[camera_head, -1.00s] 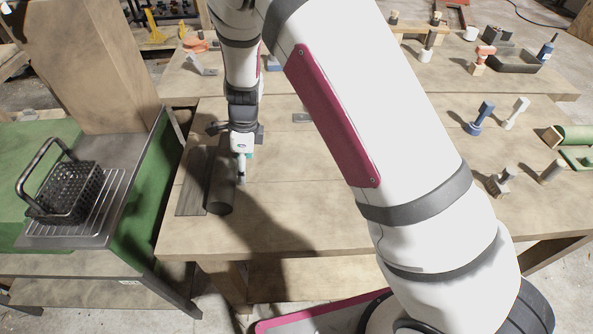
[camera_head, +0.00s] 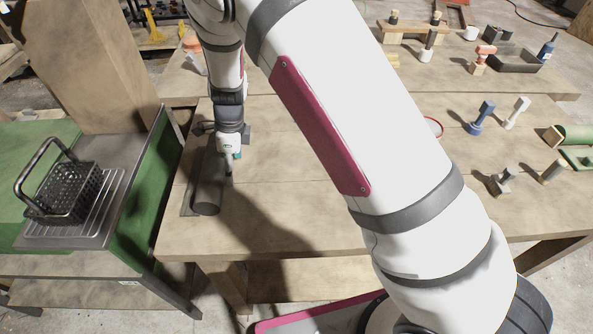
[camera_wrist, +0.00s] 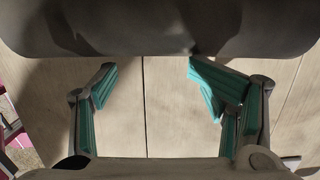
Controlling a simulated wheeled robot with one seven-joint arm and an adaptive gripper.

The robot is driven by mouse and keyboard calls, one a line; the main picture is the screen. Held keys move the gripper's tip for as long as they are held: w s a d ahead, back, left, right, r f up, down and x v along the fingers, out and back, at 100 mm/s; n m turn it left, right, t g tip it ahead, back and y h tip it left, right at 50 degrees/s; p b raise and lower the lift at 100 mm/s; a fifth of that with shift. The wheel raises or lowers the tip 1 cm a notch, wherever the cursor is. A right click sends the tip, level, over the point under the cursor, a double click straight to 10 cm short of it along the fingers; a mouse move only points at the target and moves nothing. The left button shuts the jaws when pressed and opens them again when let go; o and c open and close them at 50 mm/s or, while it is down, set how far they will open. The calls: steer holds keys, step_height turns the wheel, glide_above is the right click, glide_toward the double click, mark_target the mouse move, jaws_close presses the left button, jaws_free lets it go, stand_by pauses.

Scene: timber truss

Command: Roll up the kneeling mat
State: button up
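The kneeling mat is dark grey and lies on the front left of the wooden workbench. Most of it is a thick roll (camera_head: 208,193), with a narrow flat strip (camera_head: 188,200) left of the roll. My gripper (camera_head: 229,168) points down at the right side of the roll. In the wrist view the roll (camera_wrist: 130,28) spans the top. My gripper (camera_wrist: 152,82) is open there, its teal-padded fingers spread with bare bench between them. The right fingertip meets the roll's edge in the picture; I cannot tell if it presses on it.
A green bench with a metal drainer (camera_head: 90,218) and a wire basket (camera_head: 70,193) stands to the left. Blue (camera_head: 482,117) and white (camera_head: 515,112) upright tools and a green roll (camera_head: 575,135) are at the right. The bench (camera_head: 290,225) right of the mat is clear.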

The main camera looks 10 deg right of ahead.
mark_target(215, 162)
steer(key=shift+w+a, duration=0.2)
steer(key=shift+a, duration=0.85)
steer(key=shift+w+a, duration=0.2)
steer(key=shift+a, duration=0.85)
steer(key=shift+s+d, duration=0.2)
steer(key=shift+d, duration=0.8)
steer(key=shift+r+p, duration=1.7)
steer(key=shift+r, duration=2.8)
